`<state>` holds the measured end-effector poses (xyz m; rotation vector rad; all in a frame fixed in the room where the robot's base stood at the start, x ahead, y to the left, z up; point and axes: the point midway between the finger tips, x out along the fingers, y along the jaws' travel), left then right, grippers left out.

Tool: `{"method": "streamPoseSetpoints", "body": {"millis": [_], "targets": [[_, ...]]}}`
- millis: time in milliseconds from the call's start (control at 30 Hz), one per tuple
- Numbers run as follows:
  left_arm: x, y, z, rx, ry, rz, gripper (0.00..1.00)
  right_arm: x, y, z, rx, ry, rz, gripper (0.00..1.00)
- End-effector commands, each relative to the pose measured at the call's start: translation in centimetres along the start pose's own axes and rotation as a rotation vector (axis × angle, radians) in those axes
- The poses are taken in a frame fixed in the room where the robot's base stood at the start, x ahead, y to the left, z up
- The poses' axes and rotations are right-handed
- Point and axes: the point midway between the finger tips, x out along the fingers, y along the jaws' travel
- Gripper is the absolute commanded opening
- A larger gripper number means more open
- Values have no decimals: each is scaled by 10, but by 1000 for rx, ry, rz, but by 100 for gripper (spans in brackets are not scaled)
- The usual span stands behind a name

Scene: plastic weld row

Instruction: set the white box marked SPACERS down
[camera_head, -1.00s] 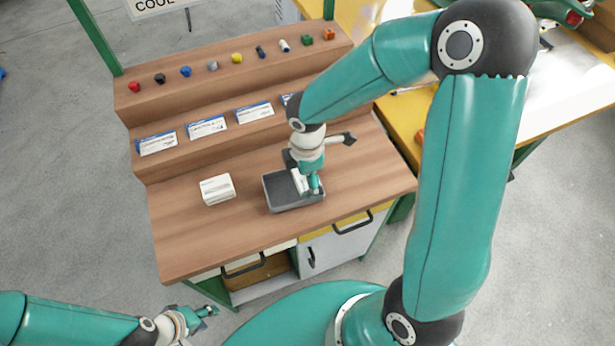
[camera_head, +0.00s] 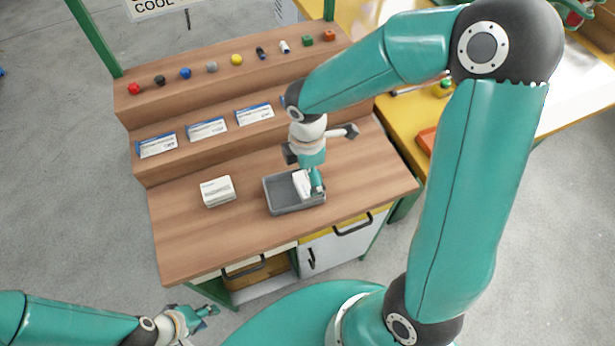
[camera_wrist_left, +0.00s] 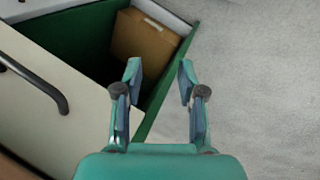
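A white box (camera_head: 302,185) is at the fingers of my right gripper (camera_head: 311,184), which looks shut on it. It is tilted over the inside of the grey tray (camera_head: 272,203); I cannot tell if it touches the tray floor. Its marking cannot be read. A second white box (camera_head: 217,191) with small unreadable print lies on the bench, left of the tray. My left gripper (camera_head: 208,311) is off the bench's front left, low down. In the left wrist view the left gripper (camera_wrist_left: 160,75) is open and empty.
The wooden bench (camera_head: 185,245) has clear room around the tray. Behind it, one step holds several blue-and-white cards (camera_head: 207,129) and the upper step holds small coloured parts (camera_head: 237,59). A cardboard box (camera_wrist_left: 145,40) sits in the cabinet below.

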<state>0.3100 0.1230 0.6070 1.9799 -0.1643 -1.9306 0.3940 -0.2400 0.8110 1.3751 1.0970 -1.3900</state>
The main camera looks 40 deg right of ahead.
Motion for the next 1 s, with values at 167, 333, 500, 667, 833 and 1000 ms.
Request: {"method": "streamPoseSetpoints", "body": {"millis": [167, 333, 500, 667, 833, 1000], "targets": [[-6, 2, 0, 0, 0, 0, 40, -44, 2, -1, -1, 3, 10, 97], [-8, 3, 0, 0, 0, 0, 40, -71, 2, -1, -2, 2, 9, 97], [-9, 3, 0, 0, 0, 0, 40, -83, 1, 0, -1, 2, 7, 97], [-9, 3, 0, 0, 0, 0, 40, -85, 1, 0, -1, 2, 7, 97], [-9, 3, 0, 0, 0, 0, 40, -85, 1, 0, -1, 2, 7, 97], [-9, 3, 0, 0, 0, 0, 40, -85, 1, 0, -1, 1, 7, 97]]}}
